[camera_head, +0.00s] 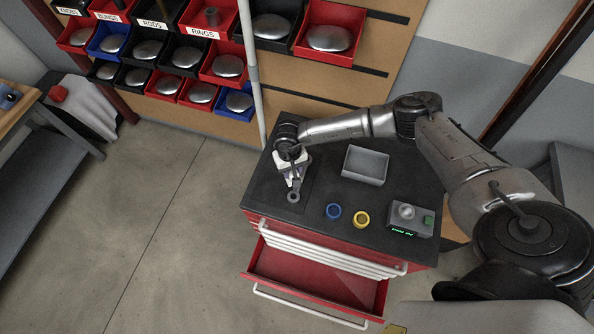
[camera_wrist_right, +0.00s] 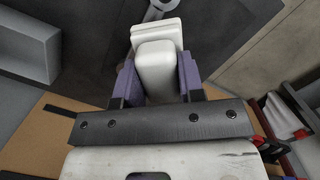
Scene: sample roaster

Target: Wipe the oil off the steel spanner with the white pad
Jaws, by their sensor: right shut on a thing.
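My right gripper (camera_head: 291,168) is over the left part of the black cabinet top. It is shut on the white pad (camera_wrist_right: 156,68), which shows between the two purple fingers in the right wrist view. The steel spanner (camera_head: 293,196) lies on a dark mat, its ring end showing just in front of the gripper. In the wrist view a grey end of the spanner (camera_wrist_right: 160,8) shows just past the pad. The rest of the spanner is hidden by the gripper and pad. I cannot tell whether the pad touches it, and no oil is clear to see. My left gripper is not in view.
A grey tray (camera_head: 365,177), a blue ring (camera_head: 333,211), a yellow ring (camera_head: 361,219) and a small device with a green display (camera_head: 408,217) stand to the right on the cabinet top. A red drawer (camera_head: 315,285) below is open. Part bins hang behind.

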